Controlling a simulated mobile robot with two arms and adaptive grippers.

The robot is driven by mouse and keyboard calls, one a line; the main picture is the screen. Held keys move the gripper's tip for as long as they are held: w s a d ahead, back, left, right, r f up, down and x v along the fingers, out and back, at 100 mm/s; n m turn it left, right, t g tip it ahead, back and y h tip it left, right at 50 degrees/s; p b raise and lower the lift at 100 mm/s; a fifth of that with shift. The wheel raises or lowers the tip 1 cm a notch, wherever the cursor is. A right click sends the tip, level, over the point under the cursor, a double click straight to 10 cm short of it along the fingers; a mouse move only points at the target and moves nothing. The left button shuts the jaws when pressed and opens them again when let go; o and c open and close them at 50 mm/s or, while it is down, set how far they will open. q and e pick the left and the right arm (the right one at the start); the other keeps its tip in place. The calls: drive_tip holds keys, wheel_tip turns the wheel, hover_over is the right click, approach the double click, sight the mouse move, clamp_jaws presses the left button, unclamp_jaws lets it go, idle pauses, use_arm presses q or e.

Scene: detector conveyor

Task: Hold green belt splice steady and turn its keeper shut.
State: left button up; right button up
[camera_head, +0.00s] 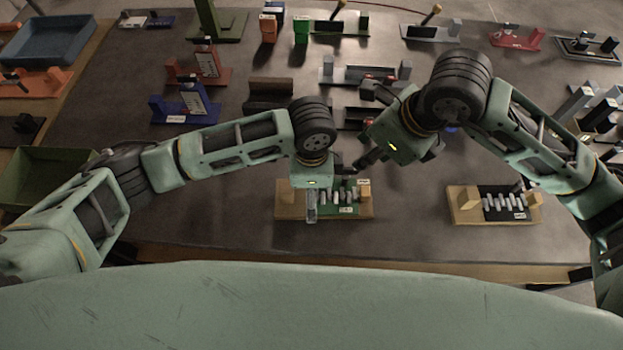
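The green belt splice (346,210) sits on a light wooden base at the front middle of the table. It has a green plate with several pale upright pieces and a block at its right end. My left gripper (314,200) points down over its left part; its fingers are mostly hidden by the hand, so its grip and any contact are unclear. My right gripper (362,162) comes in from the upper right, with a dark finger close above the splice's right side. Its opening is unclear. I cannot make out the keeper's position.
A similar splice with a black plate (502,203) stands to the right on a wooden base. Blue (48,40) and green (40,178) trays lie at the left. Several fixtures line the back and right. Bare table lies left of the green splice.

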use_arm(q)
drive_tip(key=shift+f, duration=0.9)
drive_tip(key=shift+c, duration=0.3)
